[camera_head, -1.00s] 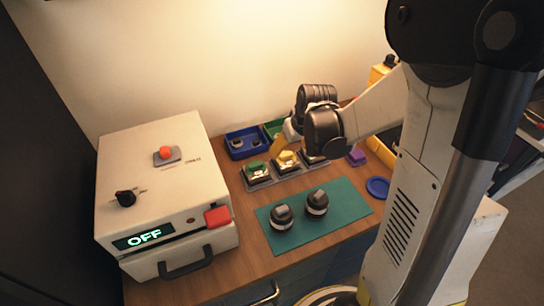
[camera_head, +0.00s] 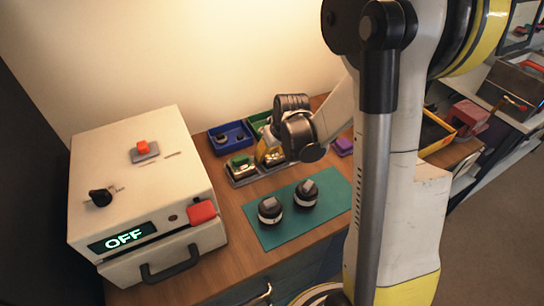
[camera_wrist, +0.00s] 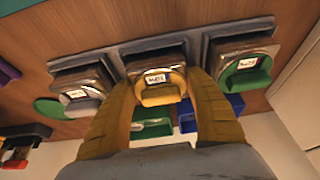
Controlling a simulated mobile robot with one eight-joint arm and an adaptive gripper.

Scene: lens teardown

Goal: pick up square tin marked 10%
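Three square tins sit in a row on grey trays. In the wrist view they have a grey piece (camera_wrist: 83,108), a yellow piece (camera_wrist: 160,95) and a green piece (camera_wrist: 250,78) at the front. Each tin bears a small label, too blurred to read for certain. My gripper (camera_wrist: 166,82) is open, its yellow fingers on either side of the middle tin (camera_wrist: 155,66) with the yellow piece. I cannot tell whether they touch it. In the head view my gripper (camera_head: 267,152) is down at the tins, beside the green-topped tin (camera_head: 242,166); the third tin is mostly hidden by my arm.
A white box (camera_head: 140,185) reading OFF stands left. Two dark round lens parts (camera_head: 270,210) (camera_head: 306,195) sit on a teal mat (camera_head: 290,235) in front of the tins. Blue (camera_head: 220,130) and green (camera_head: 257,118) bins stand behind.

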